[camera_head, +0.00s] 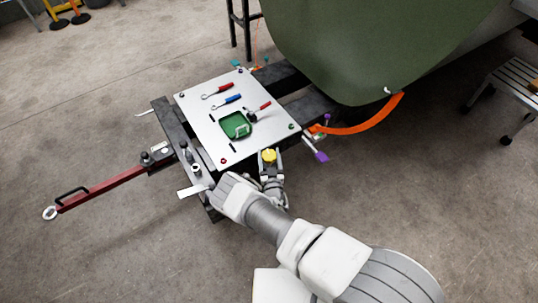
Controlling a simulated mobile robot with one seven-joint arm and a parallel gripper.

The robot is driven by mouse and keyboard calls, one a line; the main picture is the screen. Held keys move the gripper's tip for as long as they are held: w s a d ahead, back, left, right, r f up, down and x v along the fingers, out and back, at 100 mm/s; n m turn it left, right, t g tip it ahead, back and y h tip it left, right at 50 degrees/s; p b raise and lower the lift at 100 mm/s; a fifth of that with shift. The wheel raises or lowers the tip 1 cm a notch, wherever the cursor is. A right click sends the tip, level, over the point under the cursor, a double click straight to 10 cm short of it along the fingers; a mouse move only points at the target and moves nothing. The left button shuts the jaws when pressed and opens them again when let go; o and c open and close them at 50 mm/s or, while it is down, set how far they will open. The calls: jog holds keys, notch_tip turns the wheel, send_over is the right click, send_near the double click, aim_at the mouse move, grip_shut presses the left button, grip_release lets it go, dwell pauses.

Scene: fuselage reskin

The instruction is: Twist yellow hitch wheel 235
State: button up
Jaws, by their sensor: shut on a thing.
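The yellow hitch wheel (269,155) shows as a small round yellow knob just off the front right edge of the pale metal plate. My gripper (269,163) comes up from below in the picture, and its fingers are shut around the wheel. The wheel's top faces up and is in view. Its lower part and whatever it is mounted on are hidden by the gripper. I cannot tell how far the wheel is turned.
The plate (195,110) carries a green tray (236,125) and several red- and blue-handled tools. A red tow bar (100,188) reaches left. An orange strap (360,129) and purple handle (321,156) lie right, below the green fuselage (370,50). Floor is clear in front.

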jog(key=shift+m+h, duration=0.3)
jog(key=shift+h, duration=0.2)
jog(key=m+h, duration=0.3)
jog(key=h, duration=0.2)
jog(key=shift+m, duration=0.3)
jog(key=shift+d+m+g+h, duration=0.1)
jog(key=shift+m+g+h, duration=0.6)
jog(key=shift+h, duration=0.6)
jog(key=shift+d+m+g+h, duration=0.1)
jog(key=shift+m+g+h, duration=0.3)
jog(key=shift+m+h, duration=0.7)
jog(key=shift+h, duration=0.5)
jog(key=o, duration=1.4)
jog(key=shift+c, duration=0.2)
jog(key=p+v, duration=0.2)
jog(key=v, duration=1.5)
jog(key=shift+s+a+r, duration=0.15)
jog(key=shift+a+r, duration=0.1)
